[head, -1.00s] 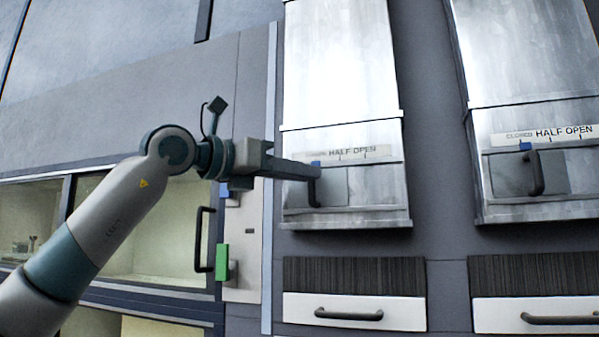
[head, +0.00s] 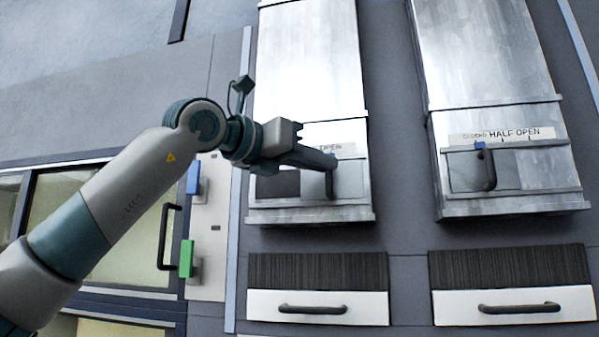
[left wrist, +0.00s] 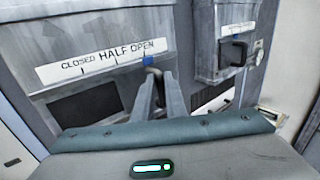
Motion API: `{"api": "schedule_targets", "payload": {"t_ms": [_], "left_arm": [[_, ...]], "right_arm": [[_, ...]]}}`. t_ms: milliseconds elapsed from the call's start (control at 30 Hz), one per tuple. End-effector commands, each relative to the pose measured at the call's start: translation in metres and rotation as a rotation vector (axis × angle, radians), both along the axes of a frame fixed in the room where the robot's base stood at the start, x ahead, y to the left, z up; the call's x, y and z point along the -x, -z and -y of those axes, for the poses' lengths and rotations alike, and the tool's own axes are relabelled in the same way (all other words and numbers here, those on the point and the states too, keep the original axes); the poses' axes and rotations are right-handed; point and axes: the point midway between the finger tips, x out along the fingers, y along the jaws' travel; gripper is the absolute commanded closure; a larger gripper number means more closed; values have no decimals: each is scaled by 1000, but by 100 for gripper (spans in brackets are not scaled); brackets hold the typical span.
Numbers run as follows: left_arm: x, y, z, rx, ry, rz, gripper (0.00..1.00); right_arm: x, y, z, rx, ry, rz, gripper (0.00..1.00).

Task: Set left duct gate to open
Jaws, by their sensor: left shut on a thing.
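The left duct gate (head: 348,180) is a grey metal slide plate low on the left duct, with a dark upright handle (head: 329,184). My left gripper (head: 326,162) is shut on this handle. The plate sits at the right of its frame, and a dark opening (head: 278,184) shows to its left. In the left wrist view my fingers (left wrist: 160,88) close around the handle, and the blue pointer (left wrist: 148,60) is under the word OPEN on the scale label (left wrist: 105,58). The dark opening shows there too (left wrist: 85,106). My right gripper is in neither view.
A second duct gate (head: 510,168) with its own handle and label is to the right. Drawers with bar handles (head: 312,309) are below the ducts. A glass-fronted cabinet with a black handle (head: 168,237) and blue and green switches (head: 187,258) is at the left.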

Motion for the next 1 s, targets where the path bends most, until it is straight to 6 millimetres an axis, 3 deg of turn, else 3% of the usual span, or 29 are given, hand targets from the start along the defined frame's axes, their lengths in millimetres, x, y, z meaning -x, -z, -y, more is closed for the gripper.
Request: {"api": "schedule_targets", "payload": {"t_ms": [167, 200, 267, 300, 733, 1000], "left_arm": [[2, 0, 2, -1, 6, 0, 100], [2, 0, 2, -1, 6, 0, 86], [2, 0, 2, -1, 5, 0, 72], [2, 0, 2, -1, 5, 0, 70], [4, 1, -3, -1, 3, 1, 70], [23, 3, -27, 0, 2, 2, 70]], "right_arm": [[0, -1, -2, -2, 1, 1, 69], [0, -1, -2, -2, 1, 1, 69], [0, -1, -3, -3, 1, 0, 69], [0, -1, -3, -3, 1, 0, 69], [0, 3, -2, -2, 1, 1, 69], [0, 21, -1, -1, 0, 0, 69]]}}
